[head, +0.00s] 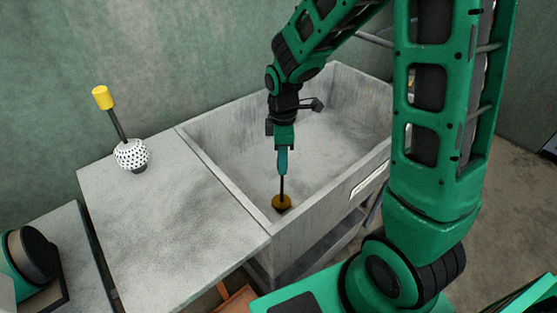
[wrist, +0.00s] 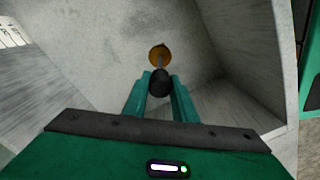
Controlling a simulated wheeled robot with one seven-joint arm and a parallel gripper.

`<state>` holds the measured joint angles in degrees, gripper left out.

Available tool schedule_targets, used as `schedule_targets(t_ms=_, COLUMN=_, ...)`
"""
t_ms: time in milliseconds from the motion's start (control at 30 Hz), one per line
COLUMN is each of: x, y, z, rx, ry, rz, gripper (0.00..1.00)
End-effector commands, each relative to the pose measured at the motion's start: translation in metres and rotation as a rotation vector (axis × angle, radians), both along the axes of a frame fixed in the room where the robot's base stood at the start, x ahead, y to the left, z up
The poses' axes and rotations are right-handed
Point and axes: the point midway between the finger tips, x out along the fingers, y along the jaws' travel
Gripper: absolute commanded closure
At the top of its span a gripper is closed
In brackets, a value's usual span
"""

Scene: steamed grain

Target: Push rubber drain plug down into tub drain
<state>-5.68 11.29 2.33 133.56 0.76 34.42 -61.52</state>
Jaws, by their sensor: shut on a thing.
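The drain plug is an orange-brown disc (head: 282,202) on a thin dark stem, and it stands roughly upright inside the grey tub (head: 322,205), near the front left corner. In the wrist view the disc (wrist: 157,53) lies beyond a black knob (wrist: 160,82) on the stem's near end. My gripper (head: 282,172) points down into the tub and is shut on the plug's handle, with teal fingers on both sides of the knob. No drain opening shows in either view. I cannot tell whether the disc touches the floor or sits in a drain under it.
The tub's walls stand close around my gripper. Left of it is a grey counter (head: 165,215) with a white dotted holder (head: 131,154) and a yellow-topped tool (head: 103,97) standing in it. A lower surface with a dark round object (head: 33,248) is at far left.

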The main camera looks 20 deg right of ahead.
Motion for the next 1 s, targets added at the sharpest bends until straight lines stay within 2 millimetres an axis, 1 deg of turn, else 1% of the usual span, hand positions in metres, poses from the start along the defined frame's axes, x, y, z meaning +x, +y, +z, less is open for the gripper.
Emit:
schedule_targets(t_ms=467, x=0.000, y=0.000, z=-0.001, rx=0.000, ry=0.000, rz=0.000, gripper=1.00)
schedule_targets(t_ms=1000, x=0.000, y=0.000, z=-0.015, rx=0.000, ry=0.000, rz=0.000, gripper=1.00)
